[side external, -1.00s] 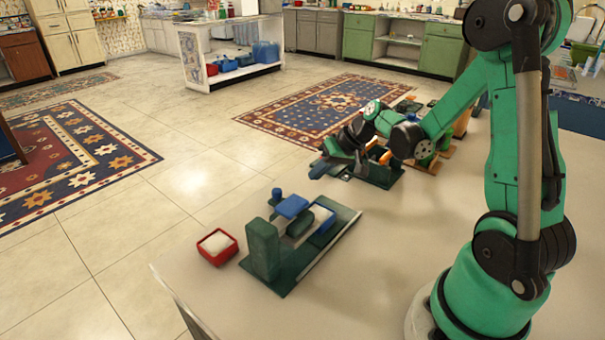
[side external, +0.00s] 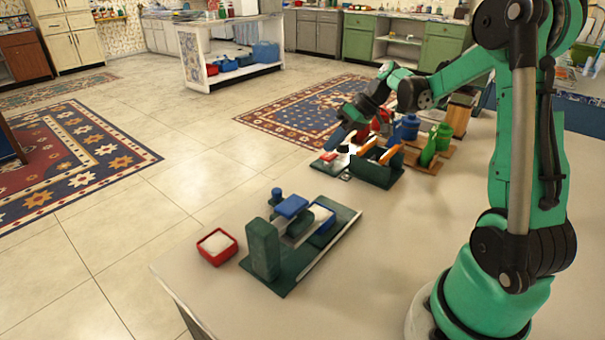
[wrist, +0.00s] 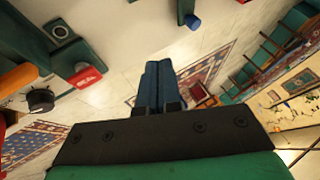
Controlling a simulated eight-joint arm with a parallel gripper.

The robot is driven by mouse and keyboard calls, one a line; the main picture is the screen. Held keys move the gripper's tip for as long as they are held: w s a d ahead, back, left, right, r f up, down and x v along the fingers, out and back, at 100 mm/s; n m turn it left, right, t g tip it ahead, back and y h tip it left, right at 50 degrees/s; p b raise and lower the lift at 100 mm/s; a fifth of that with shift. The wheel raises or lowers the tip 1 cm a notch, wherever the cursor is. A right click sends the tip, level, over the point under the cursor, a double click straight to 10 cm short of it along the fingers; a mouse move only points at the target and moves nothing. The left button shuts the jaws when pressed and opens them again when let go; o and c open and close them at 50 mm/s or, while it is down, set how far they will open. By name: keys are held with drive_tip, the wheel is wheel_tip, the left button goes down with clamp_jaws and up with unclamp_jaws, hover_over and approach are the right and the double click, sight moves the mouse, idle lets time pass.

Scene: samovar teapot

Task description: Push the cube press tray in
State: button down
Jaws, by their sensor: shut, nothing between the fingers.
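The cube press (side external: 264,250) stands on the near part of the table, with a dark green base and upright block, a blue top piece (side external: 291,206) and a green block behind it. I cannot tell for sure whether the press shows in that view.
A red box with white contents (side external: 217,246) sits left of the press. Near my gripper stand a dark green holder (side external: 376,172), a green cup (side external: 443,136), a blue container (side external: 408,127) and a small red-topped piece (side external: 328,157). The table between these and the press is clear.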

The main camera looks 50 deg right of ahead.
sight(279, 191)
drive_tip(key=x, duration=1)
drive_tip(key=shift+w+a+r, duration=0.1)
drive_tip(key=shift+a+r, duration=0.05)
drive_tip(key=shift+a, duration=1.05)
drive_tip(key=shift+w+a, duration=0.1)
drive_tip(key=shift+a, duration=0.55)
drive_tip(key=shift+a, duration=2)
